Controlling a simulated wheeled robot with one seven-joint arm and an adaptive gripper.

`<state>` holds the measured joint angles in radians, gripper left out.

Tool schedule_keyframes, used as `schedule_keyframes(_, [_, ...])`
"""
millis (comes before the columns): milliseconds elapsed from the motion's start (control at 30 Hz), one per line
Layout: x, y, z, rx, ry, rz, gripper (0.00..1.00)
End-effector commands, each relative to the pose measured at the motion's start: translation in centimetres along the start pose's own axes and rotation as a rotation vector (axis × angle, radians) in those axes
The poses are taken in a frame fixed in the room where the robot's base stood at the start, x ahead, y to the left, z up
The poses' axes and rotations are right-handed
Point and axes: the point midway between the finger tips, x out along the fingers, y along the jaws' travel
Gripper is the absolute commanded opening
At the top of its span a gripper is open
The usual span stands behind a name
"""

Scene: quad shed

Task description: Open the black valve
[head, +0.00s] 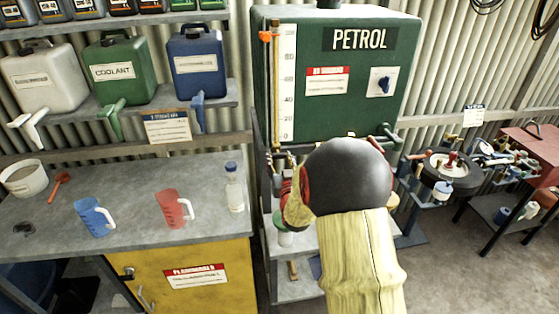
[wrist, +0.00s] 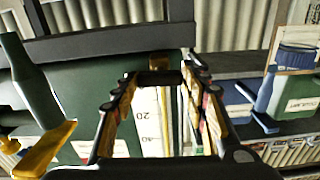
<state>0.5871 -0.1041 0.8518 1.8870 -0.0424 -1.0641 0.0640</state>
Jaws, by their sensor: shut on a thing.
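In the wrist view, the two fingers of my gripper (wrist: 154,84) reach forward and are shut on a dark bar, which looks like the handle of the black valve (wrist: 153,77). A small brass-coloured piece shows just beyond it. In the head view, my arm covers the valve and most of my fingers, low on the front of the green petrol tank (head: 335,115), right of its level gauge. How far the handle is turned cannot be told.
A white gauge scale (head: 287,80) runs up the tank's left side. A dark blue knob (head: 383,84) sits on a white plate at its right. Left is a bench with a blue jug (head: 92,217), a red jug (head: 170,210) and a bottle (head: 235,192). Fuel cans stand on the shelf above.

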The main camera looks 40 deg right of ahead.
Motion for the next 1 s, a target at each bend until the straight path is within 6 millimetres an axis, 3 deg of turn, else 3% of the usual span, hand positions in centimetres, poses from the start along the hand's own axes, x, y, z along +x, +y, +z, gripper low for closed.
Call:
schedule_keyframes(267, [0.00, 0.05, 0.31, 0.174, 0.003, 0.000, 0.18])
schedule_keyframes(1000, [0.00, 0.17, 0.43, 0.872, 0.001, -0.001, 0.18])
